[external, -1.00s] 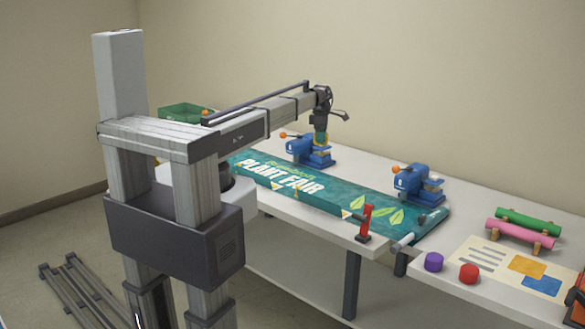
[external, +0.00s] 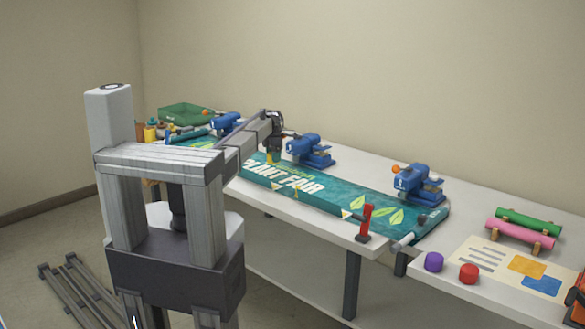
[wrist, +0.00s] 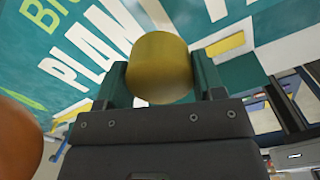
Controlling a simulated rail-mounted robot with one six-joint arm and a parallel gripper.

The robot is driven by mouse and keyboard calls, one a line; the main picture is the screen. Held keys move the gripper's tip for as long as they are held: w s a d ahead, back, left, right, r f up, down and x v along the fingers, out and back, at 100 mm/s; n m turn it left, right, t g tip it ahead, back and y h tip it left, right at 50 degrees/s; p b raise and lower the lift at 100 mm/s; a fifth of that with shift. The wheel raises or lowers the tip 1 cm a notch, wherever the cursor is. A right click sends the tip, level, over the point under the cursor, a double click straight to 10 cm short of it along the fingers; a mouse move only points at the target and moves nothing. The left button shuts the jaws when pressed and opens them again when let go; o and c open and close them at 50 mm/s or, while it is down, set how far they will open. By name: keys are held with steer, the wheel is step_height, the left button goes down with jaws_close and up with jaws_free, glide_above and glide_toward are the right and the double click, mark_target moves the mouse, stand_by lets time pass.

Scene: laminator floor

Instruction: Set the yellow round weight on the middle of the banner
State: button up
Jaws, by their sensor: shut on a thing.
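The yellow round weight (wrist: 160,66) is between my gripper's two fingers (wrist: 160,84) in the wrist view, and they are shut on it. In the external view my gripper (external: 274,150) points down over the banner (external: 335,199), with the weight small at its tip (external: 273,157). The banner is teal with white PLANT FAIR lettering and leaves, lying along the table. The weight is near the left end of the lettering, behind it. Whether it touches the banner, I cannot tell.
Blue presses with orange knobs stand along the banner's back edge: one (external: 311,150) just right of my gripper, another (external: 418,184) further right. A red upright tool (external: 366,222) stands at the front edge. An orange ball (wrist: 18,138) is close in the wrist view.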

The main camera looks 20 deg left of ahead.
mark_target(274, 176)
step_height(274, 176, down, 7)
steer(key=b, duration=0.5)
steer(key=shift+r+p, duration=0.3)
steer(key=shift+r, duration=0.05)
steer(key=shift+f, duration=0.15)
steer(key=o, duration=1.1)
steer(key=shift+o, duration=0.3)
